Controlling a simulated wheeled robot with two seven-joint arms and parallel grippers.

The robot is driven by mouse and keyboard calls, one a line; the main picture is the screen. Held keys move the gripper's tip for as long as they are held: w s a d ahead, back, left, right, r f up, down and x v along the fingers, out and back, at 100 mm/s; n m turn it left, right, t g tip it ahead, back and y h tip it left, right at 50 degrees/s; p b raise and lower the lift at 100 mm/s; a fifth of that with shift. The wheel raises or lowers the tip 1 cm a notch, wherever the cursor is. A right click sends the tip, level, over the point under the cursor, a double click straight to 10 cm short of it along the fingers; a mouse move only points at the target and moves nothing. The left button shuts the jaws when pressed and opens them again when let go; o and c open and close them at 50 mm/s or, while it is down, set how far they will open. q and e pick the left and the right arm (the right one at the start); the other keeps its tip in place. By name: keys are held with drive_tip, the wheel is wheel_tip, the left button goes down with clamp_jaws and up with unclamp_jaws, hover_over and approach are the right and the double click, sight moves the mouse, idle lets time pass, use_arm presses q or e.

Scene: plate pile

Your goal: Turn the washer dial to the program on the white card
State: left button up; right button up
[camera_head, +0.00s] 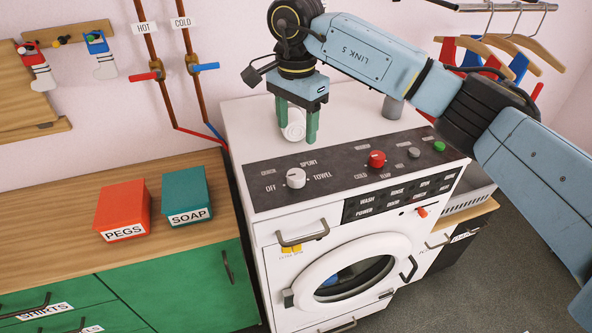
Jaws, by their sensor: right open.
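The washer (238,125) is white with a dark control panel on its sloped top front. A white dial (296,178) sits at the panel's left, with OFF, SPORT and TOWEL printed around it; its pointer is too small to read. A red knob (377,159) sits further right. My right gripper (297,126) points down above the washer top, behind the white dial in the picture. Its green fingers are apart, with a white round object (293,129) showing between them; I cannot tell whether they touch it. No program card can be made out. My left gripper is out of view.
A grey cylinder (392,107) stands on the washer top. Left, a wooden counter holds a red PEGS box (123,210) and a green SOAP box (187,195). Hot and cold pipes run up the wall. Hangers with clothes (503,50) are at the upper right, behind my arm.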

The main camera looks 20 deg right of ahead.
sight(296, 174)
wheel_tip(296, 174, down, 13)
drive_tip(key=shift+r+p, duration=0.1)
drive_tip(key=shift+p, duration=0.9)
drive_tip(key=c, duration=1)
